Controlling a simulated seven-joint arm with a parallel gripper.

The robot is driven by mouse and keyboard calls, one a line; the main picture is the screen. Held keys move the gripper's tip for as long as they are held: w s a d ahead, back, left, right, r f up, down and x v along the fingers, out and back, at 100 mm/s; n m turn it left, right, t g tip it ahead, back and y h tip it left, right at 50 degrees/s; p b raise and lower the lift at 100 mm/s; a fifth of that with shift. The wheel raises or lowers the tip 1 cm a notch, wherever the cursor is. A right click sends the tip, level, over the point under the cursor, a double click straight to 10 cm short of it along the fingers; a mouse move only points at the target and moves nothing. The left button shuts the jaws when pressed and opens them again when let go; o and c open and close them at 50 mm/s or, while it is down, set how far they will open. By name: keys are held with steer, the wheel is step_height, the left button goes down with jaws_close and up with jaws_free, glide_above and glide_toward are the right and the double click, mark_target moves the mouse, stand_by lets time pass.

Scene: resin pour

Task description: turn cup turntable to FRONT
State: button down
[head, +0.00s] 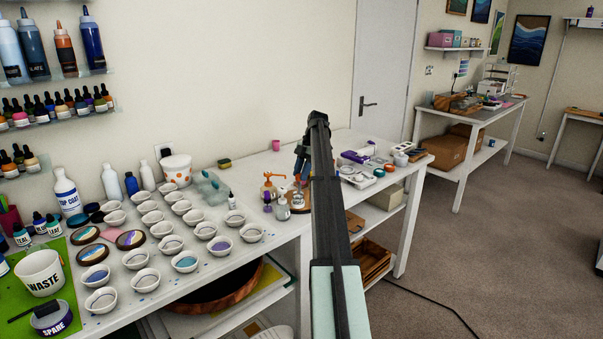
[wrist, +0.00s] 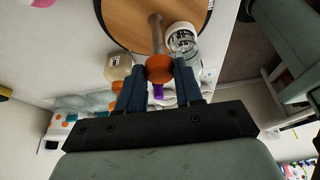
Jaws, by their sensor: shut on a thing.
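The cup turntable (wrist: 122,14) is a round wooden disc with a dark rim, at the top of the wrist view. A grey post rises from it to an orange knob (wrist: 160,69). My gripper (wrist: 159,76) has its blue fingers closed on either side of this knob. A clear jar with a white lid (wrist: 184,40) stands right of the post. A beige bottle (wrist: 118,66) is on the left. In the head view my gripper (head: 300,168) is over the turntable's spot, partly hidden by my arm. No FRONT mark is readable.
Many white cups (head: 221,246) fill the bench to the left. A purple-and-white device (head: 358,155) and small items lie to the right. A bare strip of bench lies behind.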

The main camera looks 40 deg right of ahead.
stand_by(0.6)
steer(key=c, duration=0.7)
jaws_free()
steer(key=shift+c, duration=0.2)
